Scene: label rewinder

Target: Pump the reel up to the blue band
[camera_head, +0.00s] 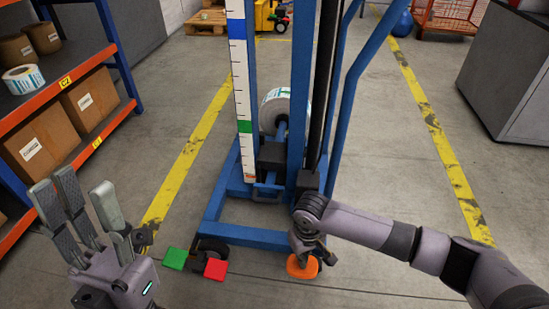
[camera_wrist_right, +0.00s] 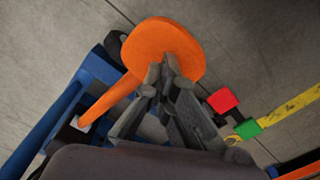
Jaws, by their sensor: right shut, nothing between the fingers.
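A blue stacker (camera_head: 300,90) carries a white scale (camera_head: 241,85) with a blue band (camera_head: 236,28) near the top and a green band (camera_head: 245,127) lower down. The white label reel (camera_head: 272,108) sits low behind the scale, around the green band's height. An orange foot pedal (camera_head: 301,268) is at the stacker's base; its round pad (camera_wrist_right: 160,45) and lever (camera_wrist_right: 108,101) show in the right wrist view. My right gripper (camera_head: 308,252) is shut and empty, its fingertips (camera_wrist_right: 166,75) at the pad; contact is unclear. My left gripper (camera_head: 80,192) is open and empty at lower left.
Green (camera_head: 175,258) and red (camera_head: 215,269) pedals sit left of the orange one, by a wheel. An orange-edged shelf (camera_head: 62,83) with boxes stands at left, a grey cabinet (camera_head: 505,75) at right. Floor between the yellow lines beside the stacker is clear.

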